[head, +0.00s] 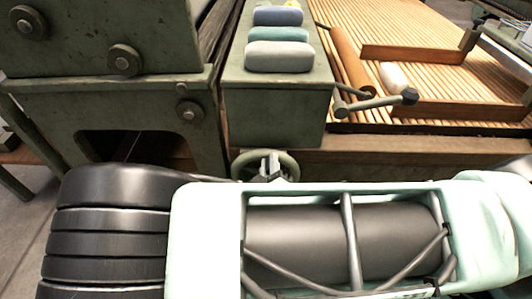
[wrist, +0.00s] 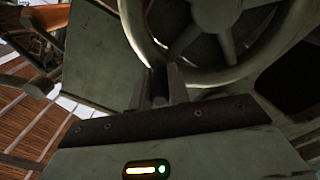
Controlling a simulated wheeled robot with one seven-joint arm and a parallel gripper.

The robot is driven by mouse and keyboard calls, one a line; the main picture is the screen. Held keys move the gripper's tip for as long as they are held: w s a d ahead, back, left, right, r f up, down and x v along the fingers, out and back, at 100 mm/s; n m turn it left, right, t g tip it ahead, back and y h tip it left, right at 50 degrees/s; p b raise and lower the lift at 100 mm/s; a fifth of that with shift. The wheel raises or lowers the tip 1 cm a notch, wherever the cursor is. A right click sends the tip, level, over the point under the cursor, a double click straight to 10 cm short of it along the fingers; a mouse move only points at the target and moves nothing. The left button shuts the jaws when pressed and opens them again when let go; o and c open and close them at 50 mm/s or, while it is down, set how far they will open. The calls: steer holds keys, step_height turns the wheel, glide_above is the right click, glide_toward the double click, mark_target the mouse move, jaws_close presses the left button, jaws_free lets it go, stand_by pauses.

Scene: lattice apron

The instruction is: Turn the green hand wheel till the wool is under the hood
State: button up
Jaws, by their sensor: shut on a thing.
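The green hand wheel (head: 287,160) stands low on the machine's front, under the green box, and its rim (wrist: 137,30) and spokes show large in the wrist view. My gripper (head: 270,168) is shut on the hand wheel; its fingers (wrist: 159,76) meet the wheel's lower edge in the wrist view. I cannot tell whether they hold the rim or a small handle on it. A whitish rounded piece, perhaps the wool (head: 395,76), lies on the slatted wooden apron (head: 345,22). The large green housing (head: 95,45) at left may be the hood.
Three soft-looking blocks, blue-grey (head: 278,16), teal (head: 279,34) and pale grey (head: 279,57), lie on the green box (head: 272,92). Wooden rails (head: 455,110) border the apron. My arm covers the foreground.

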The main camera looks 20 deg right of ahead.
steer(key=shift+s+d+f, duration=0.25)
steer(key=shift+d+f, duration=0.05)
steer(key=shift+d, duration=0.2)
steer(key=shift+s+d+f, duration=0.25)
steer(key=shift+d+f, duration=0.05)
steer(key=shift+d, duration=0.2)
